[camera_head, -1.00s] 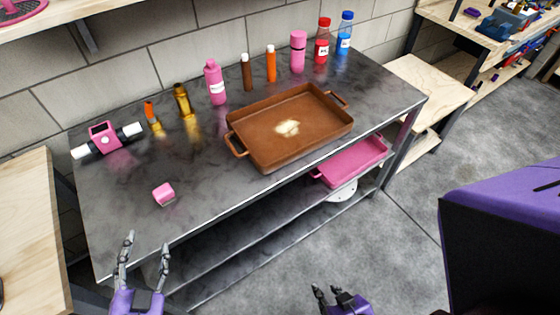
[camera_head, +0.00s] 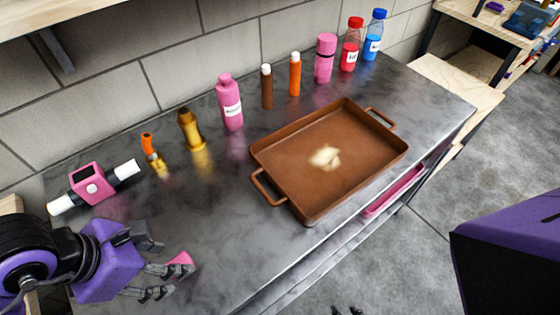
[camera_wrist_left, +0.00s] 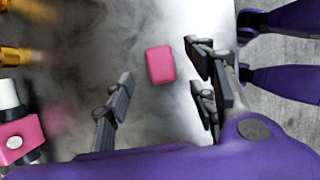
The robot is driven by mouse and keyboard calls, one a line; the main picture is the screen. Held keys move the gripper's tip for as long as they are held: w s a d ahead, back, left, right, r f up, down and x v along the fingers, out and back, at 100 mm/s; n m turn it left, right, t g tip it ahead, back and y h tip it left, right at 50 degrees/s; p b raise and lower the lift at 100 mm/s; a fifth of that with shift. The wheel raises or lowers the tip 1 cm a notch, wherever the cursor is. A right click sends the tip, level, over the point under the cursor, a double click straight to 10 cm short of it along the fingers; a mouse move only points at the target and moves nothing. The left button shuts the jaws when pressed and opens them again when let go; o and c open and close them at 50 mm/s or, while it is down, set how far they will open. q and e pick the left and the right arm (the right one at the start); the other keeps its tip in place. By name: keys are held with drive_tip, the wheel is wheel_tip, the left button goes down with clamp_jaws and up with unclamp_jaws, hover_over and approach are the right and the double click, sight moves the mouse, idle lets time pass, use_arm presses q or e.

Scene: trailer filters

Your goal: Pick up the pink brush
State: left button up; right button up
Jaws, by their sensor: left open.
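The pink brush (camera_head: 180,259) shows as a small pink block on the dark table, partly hidden by my left gripper (camera_head: 178,279) in the head view. In the left wrist view the pink brush (camera_wrist_left: 160,65) lies just ahead of the space between the spread fingers of the left gripper (camera_wrist_left: 160,90), with clear gaps to both sides. The left gripper is open and empty. Only dark fingertips of my right gripper (camera_head: 346,310) show at the bottom edge of the head view, away from the brush.
A brown tray (camera_head: 275,203) stands mid-table. Several bottles and tubes line the wall, including a pink bottle (camera_head: 229,103) and a gold bottle (camera_head: 190,130). A pink device with white ends (camera_head: 88,184) lies at the left. The tabletop between brush and tray is clear.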

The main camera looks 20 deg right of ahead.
sight(183, 257)
use_arm(q)
drive_tip(key=x, duration=0.5)
drive_tip(key=shift+f, duration=0.15)
drive_tip(key=shift+c, duration=0.6)
drive_tip(key=c, duration=1.1)
